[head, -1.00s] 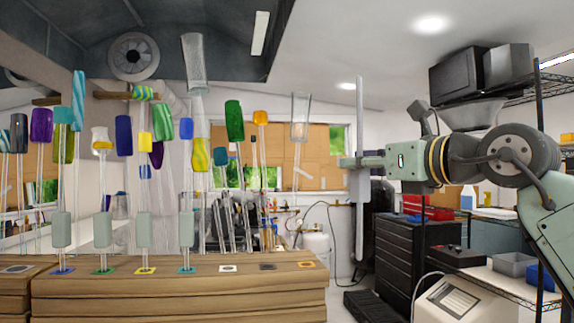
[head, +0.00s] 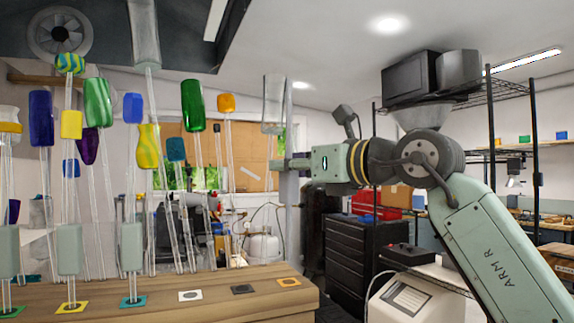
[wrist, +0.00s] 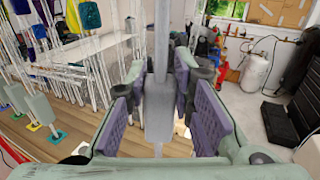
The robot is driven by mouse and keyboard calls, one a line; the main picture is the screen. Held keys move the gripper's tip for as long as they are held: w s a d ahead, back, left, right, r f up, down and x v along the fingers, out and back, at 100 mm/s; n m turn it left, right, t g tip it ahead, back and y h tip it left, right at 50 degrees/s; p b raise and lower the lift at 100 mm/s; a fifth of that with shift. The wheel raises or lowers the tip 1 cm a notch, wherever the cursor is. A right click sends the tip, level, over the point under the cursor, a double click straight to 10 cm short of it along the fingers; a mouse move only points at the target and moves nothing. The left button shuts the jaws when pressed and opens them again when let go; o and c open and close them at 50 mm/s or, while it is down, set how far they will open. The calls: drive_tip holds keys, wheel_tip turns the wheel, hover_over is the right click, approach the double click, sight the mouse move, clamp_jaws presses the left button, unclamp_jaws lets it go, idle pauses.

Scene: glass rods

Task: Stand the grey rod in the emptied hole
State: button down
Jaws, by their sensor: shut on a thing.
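Bare marker plates lie on the bench top: a white one (head: 190,296), a dark one (head: 242,289) and an orange one (head: 289,282). I cannot tell which hole was emptied.
Several coloured glass pieces on clear rods crowd behind the bench, including a green one (head: 192,105). A black tool chest (head: 358,255) stands right.

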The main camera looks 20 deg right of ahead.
sight(290, 217)
drive_tip(key=shift+f+b, duration=0.5)
drive_tip(key=shift+f, duration=0.35)
drive_tip(key=shift+w+f, duration=0.1)
drive_tip(key=shift+f, duration=0.15)
drive_tip(key=shift+f+b, duration=2.55)
drive_tip(key=shift+f, duration=0.85)
drive_tip(key=c, duration=1.3)
unclamp_jaws()
